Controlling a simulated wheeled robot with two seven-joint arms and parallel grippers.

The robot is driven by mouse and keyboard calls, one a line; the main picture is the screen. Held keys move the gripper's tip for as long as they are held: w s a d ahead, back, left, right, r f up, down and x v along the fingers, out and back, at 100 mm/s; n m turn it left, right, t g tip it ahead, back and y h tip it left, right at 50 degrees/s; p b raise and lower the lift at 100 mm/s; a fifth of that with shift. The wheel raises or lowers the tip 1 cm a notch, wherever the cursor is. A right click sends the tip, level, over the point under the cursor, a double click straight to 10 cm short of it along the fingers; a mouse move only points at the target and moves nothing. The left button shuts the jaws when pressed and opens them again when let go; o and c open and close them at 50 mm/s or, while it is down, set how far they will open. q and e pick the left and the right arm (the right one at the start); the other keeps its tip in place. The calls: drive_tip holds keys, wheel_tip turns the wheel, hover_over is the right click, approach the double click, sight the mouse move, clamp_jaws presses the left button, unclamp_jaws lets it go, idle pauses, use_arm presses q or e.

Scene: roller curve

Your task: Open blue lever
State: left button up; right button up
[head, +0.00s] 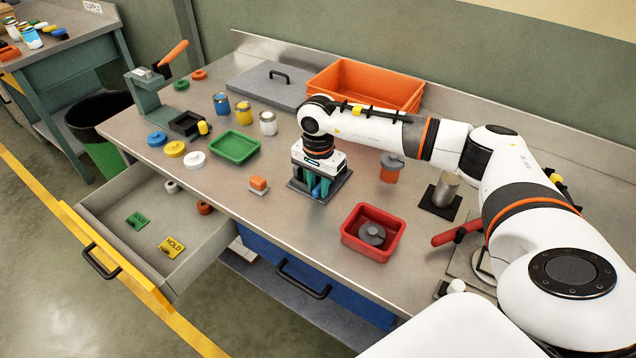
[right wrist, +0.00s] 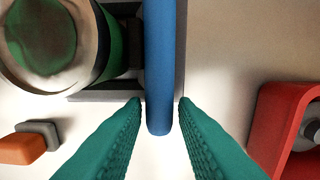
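The blue lever (right wrist: 160,65) is a rounded blue bar running down from the top of the right wrist view, its end between my fingertips. In the head view only a small blue part (head: 319,188) shows under my wrist. My right gripper (right wrist: 162,101) has green ridged fingers, one on each side of the lever, with a narrow gap on both sides; it is open. It also shows in the head view, pointing down over a dark fixture (head: 291,183). A metal-rimmed green cylinder (right wrist: 98,45) stands left of the lever. My left gripper is not in view.
A red tray (head: 346,238) holding a grey round part stands right of the fixture. An orange and grey block (head: 258,184) lies to the left. A green tray (head: 235,147), paint cans and an orange bin (head: 365,78) are further back. An open drawer (head: 200,245) juts out at front left.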

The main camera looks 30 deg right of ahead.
clamp_jaws()
drive_tip(key=shift+s, duration=0.1)
drive_tip(key=shift+s+d+f+n+b, duration=0.1)
drive_tip(key=shift+s+d+n+b, duration=0.35)
drive_tip(key=shift+s+n+b, duration=0.3)
drive_tip(key=shift+s+d+n+b, duration=0.65)
drive_tip(key=shift+s+n+b, duration=0.15)
drive_tip(key=shift+n+b, duration=0.3)
drive_tip(key=shift+s+d+n+b, duration=1.1)
drive_tip(key=shift+d+n+b, duration=0.15)
drive_tip(key=shift+n, duration=0.5)
drive_tip(key=shift+o, duration=2)
unclamp_jaws()
drive_tip(key=shift+d, duration=0.1)
